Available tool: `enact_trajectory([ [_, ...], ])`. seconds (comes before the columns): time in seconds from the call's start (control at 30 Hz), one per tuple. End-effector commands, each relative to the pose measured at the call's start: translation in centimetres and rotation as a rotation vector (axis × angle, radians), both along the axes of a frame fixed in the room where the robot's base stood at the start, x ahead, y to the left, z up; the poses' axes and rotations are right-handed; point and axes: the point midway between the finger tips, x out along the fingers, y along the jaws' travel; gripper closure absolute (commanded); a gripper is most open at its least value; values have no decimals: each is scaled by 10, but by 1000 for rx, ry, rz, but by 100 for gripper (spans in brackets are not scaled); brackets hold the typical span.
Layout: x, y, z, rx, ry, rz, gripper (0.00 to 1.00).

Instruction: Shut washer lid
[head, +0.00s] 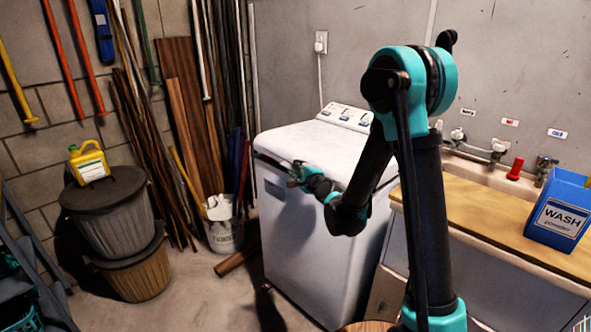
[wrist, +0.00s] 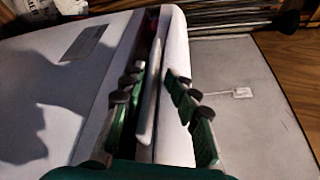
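The white washer (head: 305,238) stands against the back wall. Its lid (head: 315,143) lies low over the top, with a dark gap under its front edge at the left. My gripper (head: 299,173) is at the washer's upper front edge. In the wrist view my gripper (wrist: 158,95) has its two green fingers apart, one on each side of the lid's pale edge (wrist: 150,100). The washer's front panel (wrist: 50,90) fills the left of that view. I cannot tell whether either finger touches the lid.
A counter (head: 490,215) with a blue wash powder box (head: 558,212) stands to the right. At the left are stacked bins (head: 110,215) with a yellow jug (head: 88,163), a white bucket (head: 222,232) and leaning boards (head: 178,90). Floor before the bins is clear.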

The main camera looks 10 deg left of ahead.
Motion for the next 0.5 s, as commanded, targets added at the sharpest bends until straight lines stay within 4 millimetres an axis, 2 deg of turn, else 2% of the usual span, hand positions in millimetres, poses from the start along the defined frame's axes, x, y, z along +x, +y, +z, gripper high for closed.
enact_trajectory([
  [0.3,-3,-2,1,-1,-1,-1,71],
  [0.5,-26,-17,5,0,-1,-1,71],
])
